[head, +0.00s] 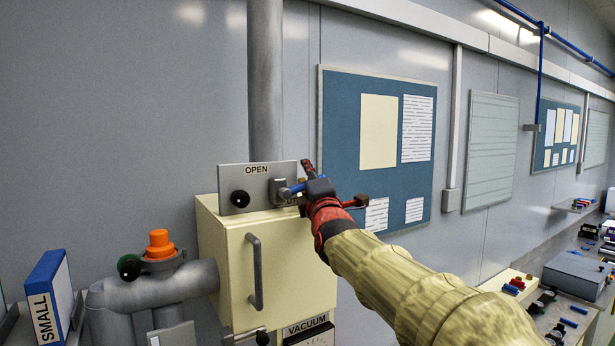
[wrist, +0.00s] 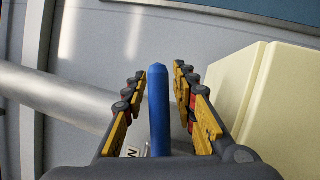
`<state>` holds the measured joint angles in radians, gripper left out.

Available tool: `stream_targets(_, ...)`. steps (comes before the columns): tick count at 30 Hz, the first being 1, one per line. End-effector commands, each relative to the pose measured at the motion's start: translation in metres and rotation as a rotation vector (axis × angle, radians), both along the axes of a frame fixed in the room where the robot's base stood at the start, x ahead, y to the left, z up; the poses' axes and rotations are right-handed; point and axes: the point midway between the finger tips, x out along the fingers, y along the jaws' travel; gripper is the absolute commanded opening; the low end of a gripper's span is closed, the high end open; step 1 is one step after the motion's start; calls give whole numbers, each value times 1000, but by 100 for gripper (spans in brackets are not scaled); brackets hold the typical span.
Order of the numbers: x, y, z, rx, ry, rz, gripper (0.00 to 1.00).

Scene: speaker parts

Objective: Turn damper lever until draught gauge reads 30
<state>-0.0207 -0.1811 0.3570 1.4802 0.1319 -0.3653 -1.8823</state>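The damper lever has a blue handle (head: 291,190) on a grey hub, on a plate (head: 232,178) marked OPEN at its top; other lettering is partly covered by my gripper. My gripper (head: 306,187) is at the handle, reaching in from the right. In the wrist view the blue handle (wrist: 158,105) stands between the two fingers of my gripper (wrist: 156,85), with narrow gaps on both sides. The fingers are open around it. A gauge (head: 309,339) labelled VACUUM is cut off by the lower edge, so no reading shows. I see no gauge marked draught.
The plate sits at the top of a cream box (head: 285,285) with a grey handle (head: 255,272). A grey vertical pipe (head: 265,80) rises behind. An orange cap (head: 160,243) on a grey pipe and a blue SMALL binder (head: 45,295) are at left. A cluttered bench is at right.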

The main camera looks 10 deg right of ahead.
Motion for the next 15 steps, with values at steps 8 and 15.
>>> stream_targets(8, 0, 0, 0, 0, 0, 0, 32)
stream_targets(15, -12, 0, -2, 1, -1, 0, 32)
